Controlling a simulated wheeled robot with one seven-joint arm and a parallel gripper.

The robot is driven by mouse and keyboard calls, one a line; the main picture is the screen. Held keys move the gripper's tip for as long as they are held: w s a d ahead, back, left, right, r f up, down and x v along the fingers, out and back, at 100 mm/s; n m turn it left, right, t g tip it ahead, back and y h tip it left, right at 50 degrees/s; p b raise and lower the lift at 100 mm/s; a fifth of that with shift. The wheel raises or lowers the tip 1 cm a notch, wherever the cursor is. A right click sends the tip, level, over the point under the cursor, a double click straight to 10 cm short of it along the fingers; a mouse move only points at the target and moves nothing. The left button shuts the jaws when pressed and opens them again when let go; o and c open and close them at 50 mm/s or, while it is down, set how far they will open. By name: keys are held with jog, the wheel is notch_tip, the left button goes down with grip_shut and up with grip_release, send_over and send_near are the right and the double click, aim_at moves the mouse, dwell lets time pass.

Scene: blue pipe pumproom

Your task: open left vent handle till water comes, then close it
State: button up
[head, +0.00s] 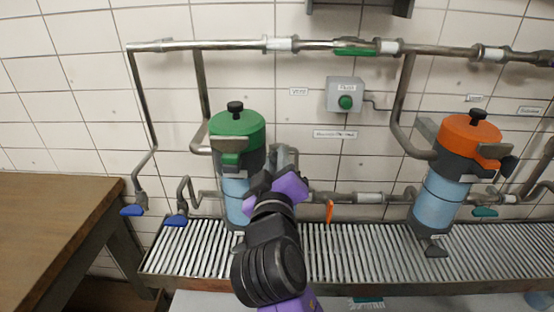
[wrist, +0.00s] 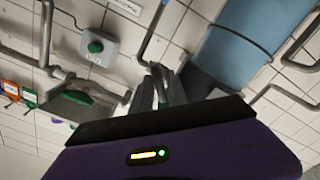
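The left filter housing, with a green lid (head: 237,123), a black top knob (head: 235,107) and a blue body (head: 236,187), stands on the grating. Two blue lever handles, one far left (head: 132,210) and one nearer the housing (head: 176,220), hang on thin pipes. I cannot tell which is the vent handle. My purple and black gripper (head: 274,190) is in front of the housing's lower right side, near a grey upright pipe fitting (head: 283,157). Its fingertips are partly hidden, so its opening is unclear. A blue cylinder (wrist: 262,30) shows close in the wrist view.
The orange-lidded housing (head: 470,132) stands right. A grey box with a green button (head: 346,95) is on the tiled wall, also in the wrist view (wrist: 96,50). A slatted grating (head: 350,245) runs below; a wooden table (head: 50,220) is left. An orange lever (head: 329,211) hangs right of my gripper.

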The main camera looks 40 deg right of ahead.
grip_shut()
jog(key=shift+f+b, duration=0.1)
jog(key=shift+b, duration=0.25)
jog(key=m+b, duration=0.3)
jog(key=b, duration=0.1)
jog(key=shift+f+m, duration=0.1)
jog(key=shift+m, duration=0.2)
jog(key=m+b, duration=0.4)
jog(key=shift+d+r+m, duration=0.1)
jog(key=shift+r+m, duration=0.1)
jog(key=shift+m, duration=0.1)
grip_release()
